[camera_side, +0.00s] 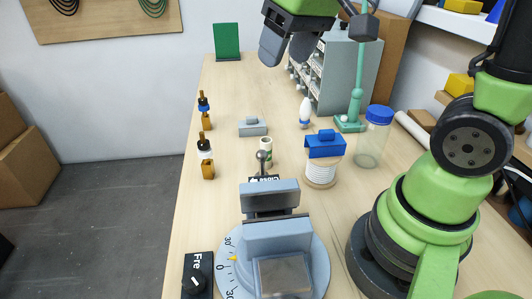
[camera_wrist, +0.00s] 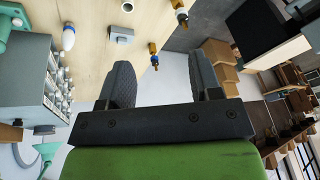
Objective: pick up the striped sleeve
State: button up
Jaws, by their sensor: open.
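A small pale cylinder with a green band (camera_side: 266,152), which looks like the striped sleeve, stands upright mid-table in the side view, behind the vise. Its stripes are too small to make out clearly. A small whitish round thing (camera_wrist: 127,6) at the top edge of the wrist view may be the same sleeve. My gripper (camera_side: 287,48) is open and empty, high above the far part of the table, well apart from the sleeve. Its two dark fingers (camera_wrist: 163,70) also show in the wrist view with nothing between them.
A grey vise (camera_side: 270,200) stands in front of the sleeve, and a white spool under a blue block (camera_side: 320,174) stands to its right. A grey block (camera_side: 253,129) lies behind. A bulb (camera_side: 305,112) and jar (camera_side: 372,140) stand right.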

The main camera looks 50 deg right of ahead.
jog(key=w+d+f+n+g, duration=0.2)
jog(key=w+d+f+g, duration=0.15)
jog(key=w+f, duration=0.4)
send_over(266, 141)
jog(key=a, duration=0.1)
notch_tip(266, 141, down, 10)
jog(key=shift+n+g+h, duration=0.25)
jog(key=shift+n+h, duration=0.05)
jog(key=shift+s+f, duration=0.25)
jog(key=shift+f, duration=1.4)
jog(key=shift+s+f, duration=0.2)
jog(key=shift+f, duration=1.45)
jog(key=c, duration=1)
